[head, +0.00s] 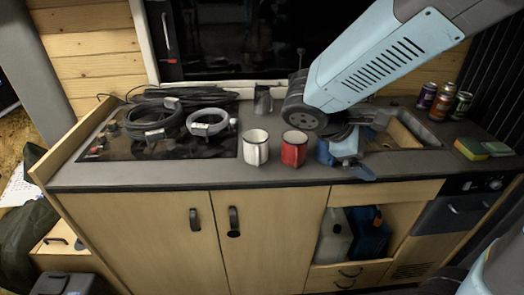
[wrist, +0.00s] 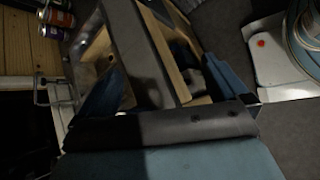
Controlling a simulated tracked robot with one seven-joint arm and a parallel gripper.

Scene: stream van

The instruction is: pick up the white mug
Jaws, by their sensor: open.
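The white mug (head: 256,149) stands upright on the grey counter in the head view, left of a red mug (head: 293,150). It looks empty of any grip and is not visible in the wrist view. My gripper (head: 368,146) is to the right of both mugs, over the counter beside the sink, with the red mug between it and the white one. In the wrist view my gripper (wrist: 162,88) shows its two blue fingers spread apart with nothing held between them.
A blue mug (head: 324,152) is partly hidden by my gripper. A dark metal jug (head: 263,100) stands behind the mugs. Cans (head: 443,103) and sponges (head: 472,149) are at right.

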